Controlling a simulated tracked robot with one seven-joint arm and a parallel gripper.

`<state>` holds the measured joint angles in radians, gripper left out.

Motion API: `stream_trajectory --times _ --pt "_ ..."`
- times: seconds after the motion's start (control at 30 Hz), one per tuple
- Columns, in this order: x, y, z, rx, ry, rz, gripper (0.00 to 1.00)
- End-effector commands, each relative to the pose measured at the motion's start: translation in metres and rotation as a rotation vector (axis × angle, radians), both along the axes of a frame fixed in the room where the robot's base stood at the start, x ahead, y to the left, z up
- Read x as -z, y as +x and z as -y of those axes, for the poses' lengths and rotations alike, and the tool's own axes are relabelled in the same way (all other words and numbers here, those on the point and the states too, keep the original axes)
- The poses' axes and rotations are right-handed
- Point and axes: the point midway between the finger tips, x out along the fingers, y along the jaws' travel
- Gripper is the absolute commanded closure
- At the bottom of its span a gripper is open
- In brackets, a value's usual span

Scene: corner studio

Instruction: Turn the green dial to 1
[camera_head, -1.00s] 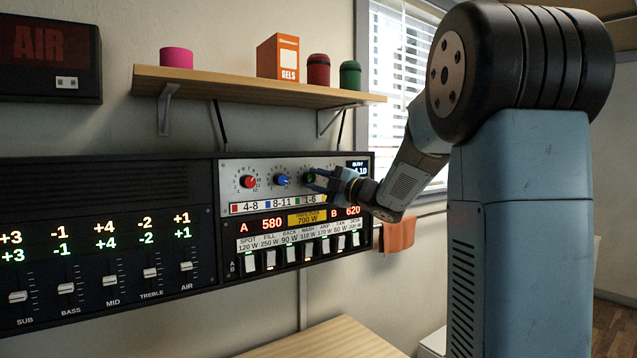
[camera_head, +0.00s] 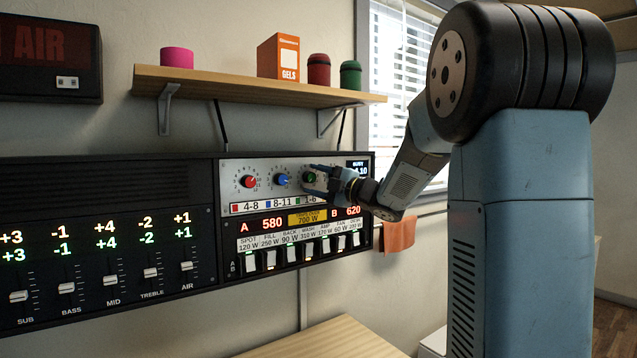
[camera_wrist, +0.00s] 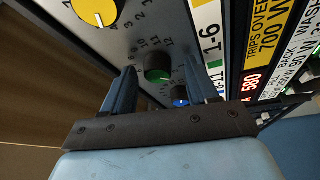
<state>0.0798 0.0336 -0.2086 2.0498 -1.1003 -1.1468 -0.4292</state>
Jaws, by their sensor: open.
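The green dial (camera_head: 309,178) is on the silver panel (camera_head: 237,167) of the wall unit, right of the blue dial (camera_head: 282,180) and the red dial (camera_head: 250,182). In the wrist view the green dial (camera_wrist: 157,72) shows between and beyond my two fingers. My gripper (camera_head: 318,177) is open at the panel, its fingers either side of the green dial; I cannot tell whether they touch it. It also shows in the wrist view (camera_wrist: 155,85). The green dial's pointer is too small to read. The label strip reads 1-6 beside a green mark.
A yellow dial (camera_wrist: 95,8) is close to my fingers in the wrist view. Below the panel is a row of white switches (camera_head: 307,251). A shelf (camera_head: 255,86) with several items is above. An orange cloth (camera_head: 399,235) hangs at the right.

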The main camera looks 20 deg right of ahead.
Motion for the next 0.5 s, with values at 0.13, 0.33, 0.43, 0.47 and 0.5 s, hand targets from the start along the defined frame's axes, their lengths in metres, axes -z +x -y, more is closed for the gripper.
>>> stream_trajectory --times 0.13,0.33,0.43,0.47,0.5 --pt "0.000 -0.001 0.002 0.001 0.001 0.000 0.41" --pt "0.002 -0.017 0.015 0.004 0.001 0.002 0.41" --pt "0.006 -0.031 0.027 0.003 0.000 0.001 0.41" --pt "0.007 -0.036 0.031 0.004 0.000 0.001 0.41" --pt "0.008 -0.042 0.036 0.004 0.000 0.001 0.41"
